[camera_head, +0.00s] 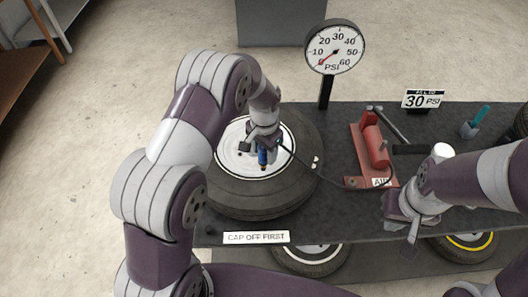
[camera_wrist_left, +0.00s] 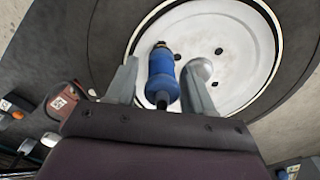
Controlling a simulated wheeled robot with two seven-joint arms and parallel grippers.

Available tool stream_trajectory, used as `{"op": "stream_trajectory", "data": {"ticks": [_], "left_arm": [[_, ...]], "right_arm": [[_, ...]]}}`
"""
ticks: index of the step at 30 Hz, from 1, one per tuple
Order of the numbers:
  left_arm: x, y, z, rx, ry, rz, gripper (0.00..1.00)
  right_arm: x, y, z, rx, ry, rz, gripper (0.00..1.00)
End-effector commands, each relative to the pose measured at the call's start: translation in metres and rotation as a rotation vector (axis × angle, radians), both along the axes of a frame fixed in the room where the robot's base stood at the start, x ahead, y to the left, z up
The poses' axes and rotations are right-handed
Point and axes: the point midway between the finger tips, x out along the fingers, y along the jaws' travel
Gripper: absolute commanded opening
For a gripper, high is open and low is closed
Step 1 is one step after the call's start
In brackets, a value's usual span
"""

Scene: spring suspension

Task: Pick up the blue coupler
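The blue coupler (camera_head: 263,158) is over the white wheel hub, at my left gripper (camera_head: 262,150). In the left wrist view the blue coupler (camera_wrist_left: 163,78) lies between the two fingers of my left gripper (camera_wrist_left: 165,85), its brass end pointing away from the palm. A gap shows on its left side; the right finger is very close to it, and contact cannot be told. My right gripper (camera_head: 402,225) is by the table's front, right of the red pump, fingers pointing down. Its finger gap is unclear.
A tire (camera_head: 232,192) lies flat on the dark table. A dark hose runs from the coupler to the red pump (camera_head: 372,145). A gauge (camera_head: 335,48) reads near 0. A 30 PSI sign (camera_head: 422,99) and a teal-handled tool (camera_head: 476,121) stand at the back right.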

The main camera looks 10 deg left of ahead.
Motion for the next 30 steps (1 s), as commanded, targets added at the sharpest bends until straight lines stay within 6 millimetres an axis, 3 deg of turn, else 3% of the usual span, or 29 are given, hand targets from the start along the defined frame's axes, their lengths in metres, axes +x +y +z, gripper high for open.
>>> {"op": "stream_trajectory", "data": {"ticks": [1,4,16,23,29,30], "left_arm": [[0.0,0.0,0.0,0.0,0.0,0.0,0.34],[0.0,0.0,0.0,0.0,0.0,0.0,0.01],[0.001,0.0,0.005,0.0,-0.001,0.0,0.0],[0.001,0.0,0.037,-0.001,-0.005,0.0,0.0],[0.027,-0.035,0.064,-0.001,-0.004,-0.003,0.0],[0.032,-0.043,0.077,0.0,-0.002,-0.004,0.0]], "right_arm": [[0.0,0.0,0.0,0.0,0.0,0.0,0.0],[0.0,0.0,0.0,0.0,0.0,0.0,0.0],[0.0,0.0,-0.004,0.0,0.0,0.0,0.0],[0.0,0.0,-0.021,0.0,0.0,0.0,0.0],[0.0,0.0,-0.031,0.0,0.0,0.0,0.0],[0.0,0.0,-0.022,0.0,0.002,0.0,0.0]]}}
